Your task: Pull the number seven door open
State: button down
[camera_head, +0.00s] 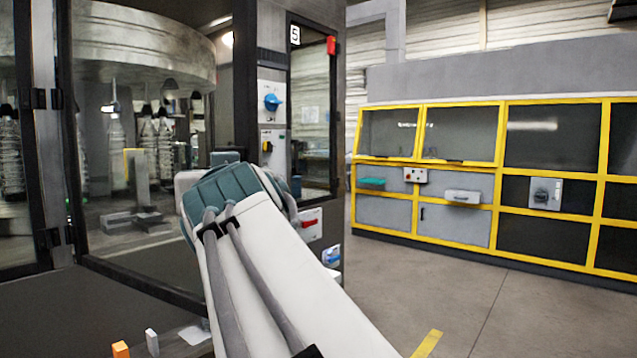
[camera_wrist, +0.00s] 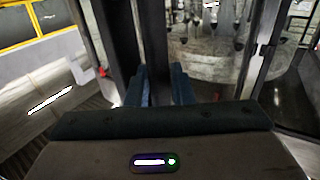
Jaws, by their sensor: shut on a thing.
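A tall glass door in a dark frame (camera_head: 140,285) stands at the left in the head view, with black hinges on its left edge. I see no number seven on it. My gripper is hidden behind my white and teal arm in the head view. In the wrist view my gripper (camera_wrist: 163,92) has its two dark fingers around a dark upright part (camera_wrist: 161,60), which looks like the door's handle or edge bar. It is shut on this part. I cannot tell clearly whether the door stands ajar.
Bottles hang inside the machine. A yellow-framed cabinet (camera_head: 500,155) stands at the right. The grey floor (camera_head: 480,300) between is clear. Small orange and white blocks (camera_head: 121,349) are at lower left.

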aim_at(222, 148)
jog(key=shift+s+a+r, duration=0.1)
jog(key=shift+s+r, duration=0.05)
jog(key=shift+r, duration=0.05)
jog(key=c, duration=1.6)
grip_release()
jog(key=shift+f, duration=0.1)
jog(key=shift+o, duration=0.2)
notch_tip(222, 148, up, 5)
jog(key=shift+f+p, duration=0.2)
jog(key=shift+p, duration=0.5)
jog(key=w+d+r, duration=0.1)
jog(key=d+r, duration=0.5)
jog(key=d, duration=0.5)
jog(key=shift+w+d+r+p, duration=0.15)
jog(key=shift+d+r+p, duration=0.1)
jog(key=shift+p, duration=0.2)
